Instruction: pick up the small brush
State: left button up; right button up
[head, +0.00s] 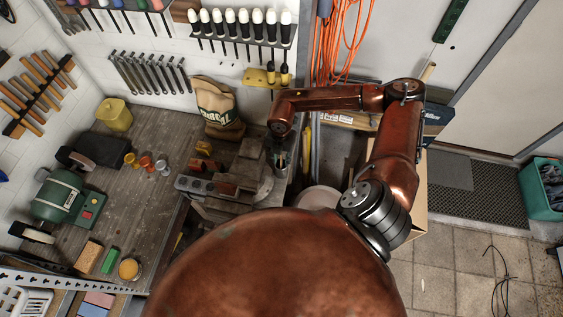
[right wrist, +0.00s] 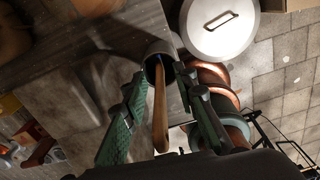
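A slim wooden handle (right wrist: 160,112), which looks like that of the small brush, stands out of a dark cup (right wrist: 158,48) at the bench edge in the right wrist view. Its bristle end is hidden and I cannot make it out in the head view. My right gripper (head: 281,152) reaches down beside the vise in the head view. In the right wrist view its two green-padded fingers (right wrist: 162,76) are apart, one on each side of the handle, with gaps visible. My left gripper is in neither view.
The vise (head: 250,172) stands close to the left of my right gripper. A paper sack (head: 215,104) is behind it on the workbench (head: 150,200). A round white lid (right wrist: 220,26) and several coiled rolls (right wrist: 212,82) lie below the bench edge. Orange cables (head: 345,40) hang behind.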

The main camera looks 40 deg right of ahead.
grip_shut()
jog(key=shift+r, duration=0.1)
dwell(0.3)
notch_tip(320, 180, up, 10)
jog(key=shift+f+b, duration=0.1)
jog(key=shift+b, duration=1.05)
